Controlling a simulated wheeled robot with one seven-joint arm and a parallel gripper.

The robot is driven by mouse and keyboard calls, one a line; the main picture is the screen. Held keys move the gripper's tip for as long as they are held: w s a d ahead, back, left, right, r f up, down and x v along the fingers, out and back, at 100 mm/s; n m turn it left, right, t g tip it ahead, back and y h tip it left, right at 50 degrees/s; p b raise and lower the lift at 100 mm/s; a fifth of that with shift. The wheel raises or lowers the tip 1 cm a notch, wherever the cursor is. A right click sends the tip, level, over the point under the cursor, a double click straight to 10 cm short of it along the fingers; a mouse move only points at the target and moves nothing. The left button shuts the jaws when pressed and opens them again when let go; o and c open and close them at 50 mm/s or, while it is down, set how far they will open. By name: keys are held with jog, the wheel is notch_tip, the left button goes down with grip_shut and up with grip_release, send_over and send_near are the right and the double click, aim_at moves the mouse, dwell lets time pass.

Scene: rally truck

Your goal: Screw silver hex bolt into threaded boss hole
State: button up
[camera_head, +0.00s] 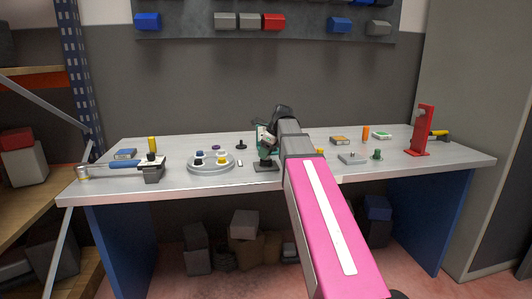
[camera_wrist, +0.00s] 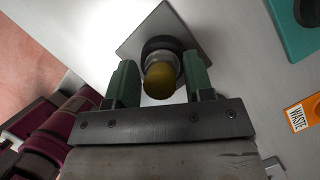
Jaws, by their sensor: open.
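In the wrist view, my gripper (camera_wrist: 158,60) is open, with its two green fingers on either side of a round post with a brass-yellow top (camera_wrist: 160,81) and a silver collar. I cannot tell whether the fingers touch it. The post stands on a dark ring on a square grey plate (camera_wrist: 140,46). The plate (camera_head: 266,168) also shows in the head view, below my dark wrist. A flat grey block with a small raised stud (camera_head: 352,158) lies right of my arm. I cannot make out for sure the silver hex bolt or the threaded boss hole.
On the bench (camera_head: 120,182), a round grey tray (camera_head: 211,168) holds several small parts. A vise-like clamp (camera_head: 152,170) is at the left and a red stand (camera_head: 421,132) at the right. A teal box (camera_wrist: 297,30) and an orange WASTE label (camera_wrist: 302,113) lie right of the plate.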

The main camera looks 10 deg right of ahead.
jog(key=shift+n, duration=0.6)
jog(key=shift+y, duration=0.3)
jog(key=shift+n+g, duration=0.5)
jog(key=shift+n, duration=0.3)
jog(key=c, duration=0.6)
jog(key=shift+o, duration=0.2)
jog(key=shift+m+t, duration=0.3)
jog(key=shift+m, duration=0.6)
jog(key=shift+m+t, duration=0.3)
jog(key=shift+m, duration=0.5)
